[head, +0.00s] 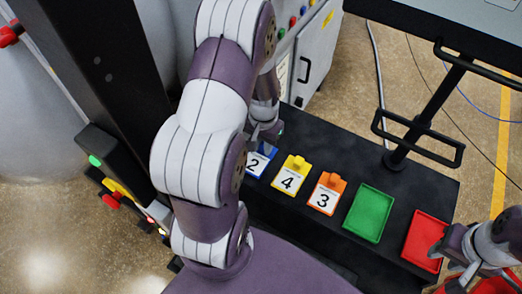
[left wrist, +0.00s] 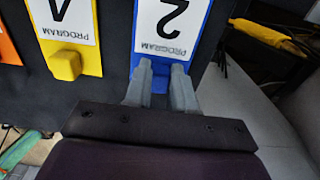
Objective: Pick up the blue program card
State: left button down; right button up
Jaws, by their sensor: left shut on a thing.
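The blue program card (head: 258,164), marked 2, lies on the black table beside the yellow card. In the left wrist view the blue card (left wrist: 172,30) fills the top middle. My left gripper (head: 266,138) reaches down over the card's tab end, and the arm hides part of the area. In the left wrist view its two grey fingers (left wrist: 162,72) are closed on the card's tab. My right gripper (head: 441,249) is at the right edge by the red tray; its jaw opening is unclear.
A yellow card (head: 290,175) marked 4 and an orange card (head: 326,194) marked 3 lie to the right of the blue card. A green tray (head: 368,213) and a red tray (head: 425,240) follow. A black stand (head: 424,117) rises from the table.

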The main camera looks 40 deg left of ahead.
pick_arm(q)
notch_tip(320, 180, up, 4)
jog(key=shift+w+b, duration=0.1)
jog(key=shift+b, duration=0.7)
jog(key=d+r+b, duration=0.1)
jog(key=d+r, duration=0.2)
jog(key=d, duration=0.3)
jog(key=s+d+r+b, duration=0.1)
jog(key=d+r, duration=0.3)
jog(key=d, duration=0.1)
jog(key=shift+s+d, duration=0.15)
jog(key=shift+d, duration=0.2)
